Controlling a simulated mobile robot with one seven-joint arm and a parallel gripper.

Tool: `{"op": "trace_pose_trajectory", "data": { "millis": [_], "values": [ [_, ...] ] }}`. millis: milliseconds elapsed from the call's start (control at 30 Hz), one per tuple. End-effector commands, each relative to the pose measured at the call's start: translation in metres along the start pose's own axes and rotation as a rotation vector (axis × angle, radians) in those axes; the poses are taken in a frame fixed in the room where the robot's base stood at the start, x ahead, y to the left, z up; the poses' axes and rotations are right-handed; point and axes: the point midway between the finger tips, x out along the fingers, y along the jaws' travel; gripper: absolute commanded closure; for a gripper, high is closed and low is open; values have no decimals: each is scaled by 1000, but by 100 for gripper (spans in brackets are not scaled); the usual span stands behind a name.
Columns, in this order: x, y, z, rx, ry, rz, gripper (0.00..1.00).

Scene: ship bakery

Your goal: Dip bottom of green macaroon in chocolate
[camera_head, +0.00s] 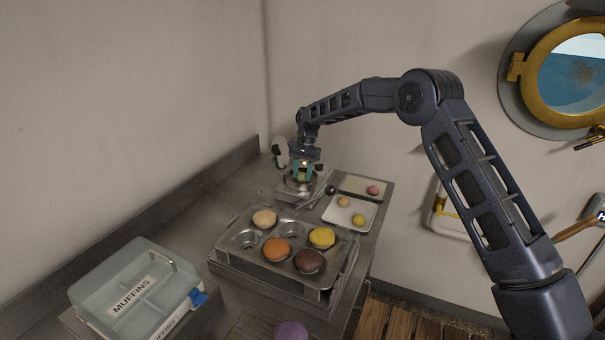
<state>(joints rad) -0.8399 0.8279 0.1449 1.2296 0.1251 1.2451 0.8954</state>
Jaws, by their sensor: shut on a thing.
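The macaroon is small and partly hidden between the fingers. A small metal container (296,192) is directly below the gripper. Its contents are hidden, so I cannot see the chocolate or tell whether the macaroon touches anything inside.
A white tray (333,213) with two yellowish macaroons and another tray (352,185) with a pink one (373,190) lie to the right. A muffin tin (292,233) stands in front. A box labelled MUFFINS (118,270) is at the left front. Walls close in behind.

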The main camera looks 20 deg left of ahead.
Motion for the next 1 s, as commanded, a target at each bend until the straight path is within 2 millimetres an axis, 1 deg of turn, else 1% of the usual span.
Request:
{"op": "trace_pose_trajectory", "data": {
  "millis": [467,1000],
  "values": [
    [-2,0,0,0,0,0,72],
    [-18,0,5,0,0,0,72]
  ]
}}
